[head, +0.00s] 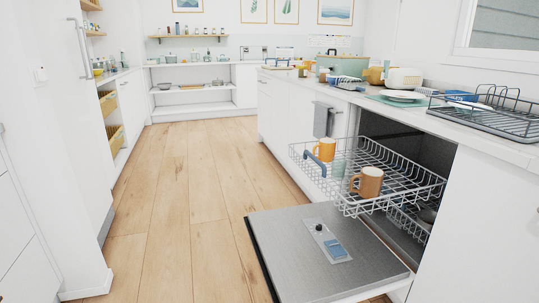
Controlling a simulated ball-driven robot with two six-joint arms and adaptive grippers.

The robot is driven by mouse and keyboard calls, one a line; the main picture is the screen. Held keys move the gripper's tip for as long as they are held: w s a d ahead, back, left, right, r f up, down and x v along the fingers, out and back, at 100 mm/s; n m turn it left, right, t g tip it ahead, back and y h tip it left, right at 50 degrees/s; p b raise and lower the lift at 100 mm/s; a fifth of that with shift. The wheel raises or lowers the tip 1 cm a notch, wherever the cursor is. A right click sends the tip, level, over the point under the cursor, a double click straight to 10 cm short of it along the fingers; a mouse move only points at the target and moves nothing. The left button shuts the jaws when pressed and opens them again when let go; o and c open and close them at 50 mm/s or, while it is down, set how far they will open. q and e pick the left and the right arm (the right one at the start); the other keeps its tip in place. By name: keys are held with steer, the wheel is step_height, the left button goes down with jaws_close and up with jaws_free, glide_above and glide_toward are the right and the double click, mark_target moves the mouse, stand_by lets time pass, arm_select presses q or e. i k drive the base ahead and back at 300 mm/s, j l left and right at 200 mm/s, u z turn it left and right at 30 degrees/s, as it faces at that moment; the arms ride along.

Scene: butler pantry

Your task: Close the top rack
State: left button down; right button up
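The top rack (408,177) is a pale wire basket pulled well out of the open dishwasher at the right, above its lowered door. Neither of my grippers shows in the head view.
The lower rack (408,218) is partly visible inside the dishwasher. The counter above holds a dish drainer (487,118), plates (402,96) and other kitchenware. A grey towel (324,119) hangs on the cabinet. The wooden floor (180,190) left of the door is clear.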

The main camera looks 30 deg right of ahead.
mark_target(305, 153)
steer(key=i+j+z, duration=0.1)
steer(key=i+z, duration=0.15)
steer(key=i, duration=0.2)
steer(key=i+j+z, duration=0.2)
steer(key=i, duration=0.2)
